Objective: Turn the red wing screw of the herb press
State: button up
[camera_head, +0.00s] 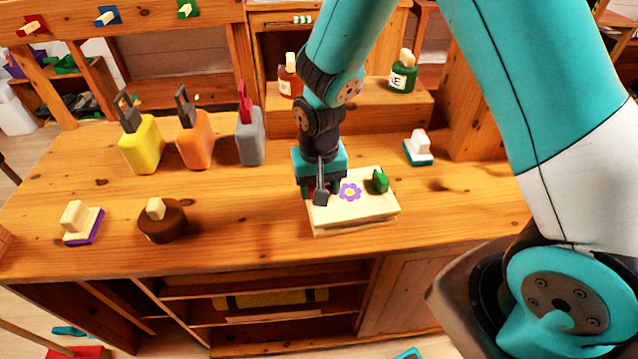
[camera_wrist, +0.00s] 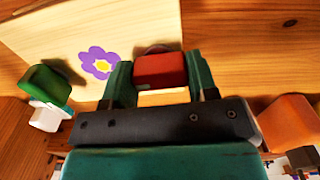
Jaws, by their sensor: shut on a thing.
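The herb press (camera_head: 362,214) is a pale wooden board with a purple flower, lying on the wooden workbench. Its red wing screw (camera_wrist: 160,70) shows in the wrist view between the two green fingers of my gripper (camera_wrist: 152,82). In the head view my gripper (camera_head: 320,192) points down over the left part of the press, and it mostly hides the red screw. The gripper is shut on the red wing screw. A green wing screw (camera_head: 380,181) stands on the right side of the press, and it also shows in the wrist view (camera_wrist: 44,84).
Yellow (camera_head: 141,146), orange (camera_head: 195,146) and grey (camera_head: 250,137) bottle-like things stand left of the press. A brown round block (camera_head: 162,221) and a purple-based block (camera_head: 83,223) sit at front left. A teal-based block (camera_head: 418,149) lies to the right. Bottles (camera_head: 403,75) stand on the raised shelf behind.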

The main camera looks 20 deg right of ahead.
jog(key=shift+m, duration=0.5)
jog(key=o, duration=0.9)
jog(key=shift+o, duration=0.2)
jog(key=shift+r, duration=0.1)
notch_tip(320, 180, up, 17)
jog(key=shift+r, duration=0.15)
jog(key=s+a+r+n+y, duration=0.2)
jog(key=s+n, duration=0.3)
jog(key=s, duration=0.4)
jog(key=s+a+r+n+y, duration=0.2)
jog(key=s+n, duration=0.3)
jog(key=s, duration=0.4)
jog(key=shift+s+a+r+n, duration=0.25)
jog(key=shift+s+r+n, duration=0.05)
jog(key=shift+r, duration=0.4)
